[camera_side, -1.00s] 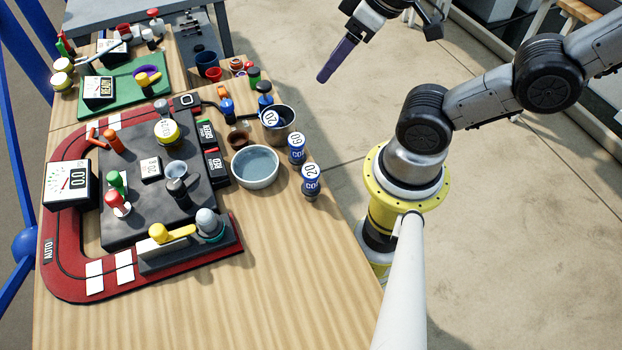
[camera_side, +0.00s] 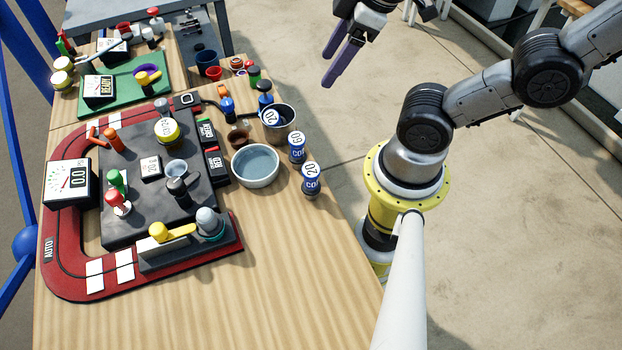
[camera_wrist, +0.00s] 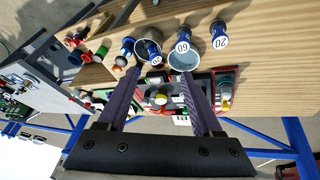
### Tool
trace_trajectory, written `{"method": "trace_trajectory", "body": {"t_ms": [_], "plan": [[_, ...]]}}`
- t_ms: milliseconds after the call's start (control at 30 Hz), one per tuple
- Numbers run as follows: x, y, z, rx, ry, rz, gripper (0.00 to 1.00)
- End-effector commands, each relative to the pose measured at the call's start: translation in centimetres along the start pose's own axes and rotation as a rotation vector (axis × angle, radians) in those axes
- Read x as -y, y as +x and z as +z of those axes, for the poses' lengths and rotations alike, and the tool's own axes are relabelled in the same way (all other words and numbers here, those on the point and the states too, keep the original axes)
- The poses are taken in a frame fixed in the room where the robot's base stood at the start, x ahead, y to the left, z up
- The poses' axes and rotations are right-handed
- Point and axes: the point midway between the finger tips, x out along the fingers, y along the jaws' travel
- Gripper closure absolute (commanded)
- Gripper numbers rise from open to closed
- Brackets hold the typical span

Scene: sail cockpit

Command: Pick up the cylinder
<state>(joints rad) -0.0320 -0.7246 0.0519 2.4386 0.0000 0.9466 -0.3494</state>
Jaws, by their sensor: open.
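Several short blue cylinders with white numbered tops are at the right edge of the wooden table. One marked 20 (camera_side: 311,180) stands nearest the front, and one marked 60 (camera_side: 296,148) stands behind it. Another blue piece marked 20 (camera_side: 270,118) shows at the metal cup. Which one the task means is unclear. In the wrist view the 20 cylinder (camera_wrist: 219,36) and the 60 cylinder (camera_wrist: 183,42) lie beyond my fingertips. My gripper (camera_side: 328,70) is open and empty, with purple fingers raised beyond the table's right edge; it also shows in the wrist view (camera_wrist: 161,72).
A grey-blue bowl (camera_side: 255,167) and a metal cup (camera_side: 287,133) stand left of the cylinders. A dark panel on a red base (camera_side: 65,270) carries levers, knobs and a gauge (camera_side: 70,184). Bare wood (camera_side: 290,280) lies at the front right.

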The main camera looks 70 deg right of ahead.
Motion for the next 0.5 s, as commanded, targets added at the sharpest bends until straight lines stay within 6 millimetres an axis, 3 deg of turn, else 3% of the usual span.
{"method": "trace_trajectory", "body": {"t_ms": [300,500], "plan": [[5.4,3.1,-1.6,0.163,-0.709,-0.213,0.33],[9.9,4.9,-1.3,0.250,-1.022,-0.328,0.33]]}}
